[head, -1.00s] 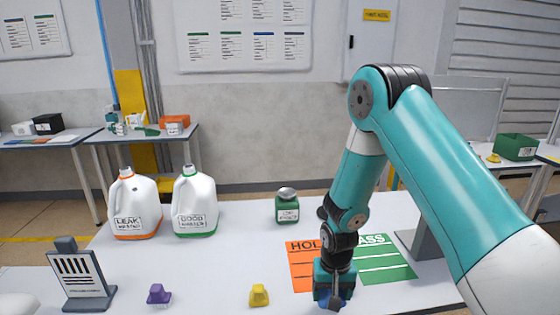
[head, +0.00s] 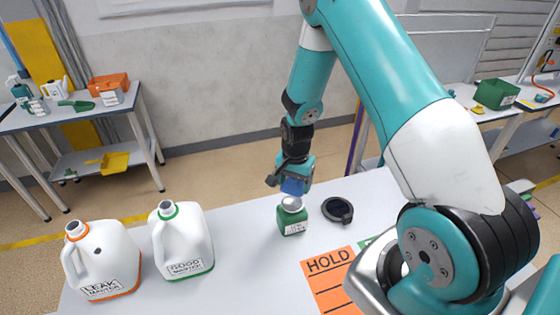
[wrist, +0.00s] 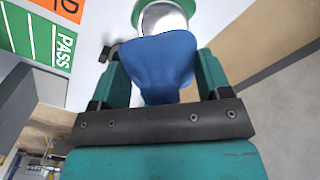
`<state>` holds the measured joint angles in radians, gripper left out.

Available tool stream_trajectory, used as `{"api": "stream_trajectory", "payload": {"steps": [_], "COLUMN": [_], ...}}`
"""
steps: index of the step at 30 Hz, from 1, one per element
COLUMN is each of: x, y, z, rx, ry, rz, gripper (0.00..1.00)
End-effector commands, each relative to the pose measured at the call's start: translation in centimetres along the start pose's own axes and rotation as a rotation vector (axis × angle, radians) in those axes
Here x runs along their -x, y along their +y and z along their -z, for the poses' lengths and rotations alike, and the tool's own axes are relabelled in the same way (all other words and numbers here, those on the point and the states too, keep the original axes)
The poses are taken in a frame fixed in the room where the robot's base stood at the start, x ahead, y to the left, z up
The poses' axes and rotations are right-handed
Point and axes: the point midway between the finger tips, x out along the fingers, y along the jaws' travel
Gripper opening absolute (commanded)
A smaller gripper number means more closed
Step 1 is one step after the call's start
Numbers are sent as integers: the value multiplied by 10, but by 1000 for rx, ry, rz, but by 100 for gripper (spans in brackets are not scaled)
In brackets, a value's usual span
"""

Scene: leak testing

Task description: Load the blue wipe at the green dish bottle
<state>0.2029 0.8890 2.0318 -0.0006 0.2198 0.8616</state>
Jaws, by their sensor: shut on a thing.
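My gripper (head: 292,179) is shut on the blue wipe (head: 292,187), just above the green dish bottle (head: 292,222). The bottle is a short green container with a silver domed top and a white label, upright on the white table. In the wrist view the blue wipe (wrist: 160,65) fills the space between my two teal fingers. The silver top and green rim of the dish bottle (wrist: 163,18) show just beyond it. I cannot tell whether the wipe touches the silver top.
A black round piece (head: 338,210) lies right of the bottle. The LEAK jug (head: 103,258) and GOOD jug (head: 182,240) stand to the left. The orange HOLD card (head: 330,280) lies in front. A side table (head: 70,115) with several items stands at back left.

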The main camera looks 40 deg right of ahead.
Motion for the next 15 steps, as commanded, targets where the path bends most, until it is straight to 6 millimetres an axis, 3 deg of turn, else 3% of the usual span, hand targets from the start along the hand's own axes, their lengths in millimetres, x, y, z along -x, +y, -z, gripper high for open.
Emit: {"api": "stream_trajectory", "payload": {"steps": [8,15], "x": [-11,-36], "y": [-3,-4], "z": [-2,-4], "rx": [-2,2], "ry": [0,-1], "rz": [0,-1], "gripper": [28,28]}}
